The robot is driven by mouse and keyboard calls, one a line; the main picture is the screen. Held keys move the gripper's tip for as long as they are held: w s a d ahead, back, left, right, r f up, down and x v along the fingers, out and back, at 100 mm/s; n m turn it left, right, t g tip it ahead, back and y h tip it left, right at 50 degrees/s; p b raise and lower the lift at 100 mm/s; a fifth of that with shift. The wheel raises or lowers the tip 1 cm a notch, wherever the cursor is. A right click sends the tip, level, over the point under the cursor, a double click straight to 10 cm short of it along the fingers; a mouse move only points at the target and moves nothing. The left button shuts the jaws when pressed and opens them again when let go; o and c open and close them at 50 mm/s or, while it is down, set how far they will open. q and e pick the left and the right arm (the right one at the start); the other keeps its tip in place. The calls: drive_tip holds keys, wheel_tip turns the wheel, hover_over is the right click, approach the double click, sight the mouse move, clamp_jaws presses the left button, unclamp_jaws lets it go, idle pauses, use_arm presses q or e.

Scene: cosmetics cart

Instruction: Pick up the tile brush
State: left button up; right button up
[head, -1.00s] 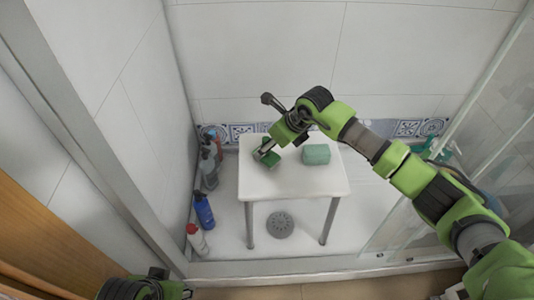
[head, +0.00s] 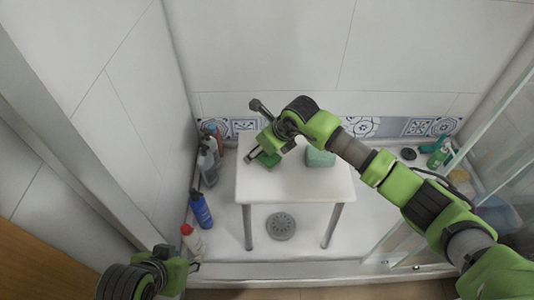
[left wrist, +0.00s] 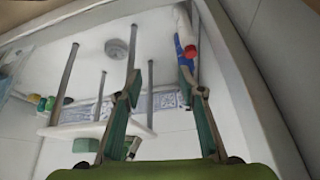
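A small green object, seemingly the tile brush (head: 270,160), lies on the left part of the white stool (head: 295,185). My right gripper (head: 260,154) is right at it from above and partly covers it. Whether its fingers are closed on the object cannot be told. My left gripper (head: 194,266) is low at the left front in the head view, away from the stool. In the left wrist view (left wrist: 162,90) its two fingers are spread apart with nothing between them.
A green block (head: 320,157) sits beside my right arm on the stool. A blue bottle (head: 201,210) and a white bottle with a red cap (head: 191,239) stand along the left wall. A drain (head: 281,226) is under the stool. A glass panel (head: 480,130) is at the right.

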drive_tip(key=c, duration=1.3)
drive_tip(key=shift+r, duration=0.1)
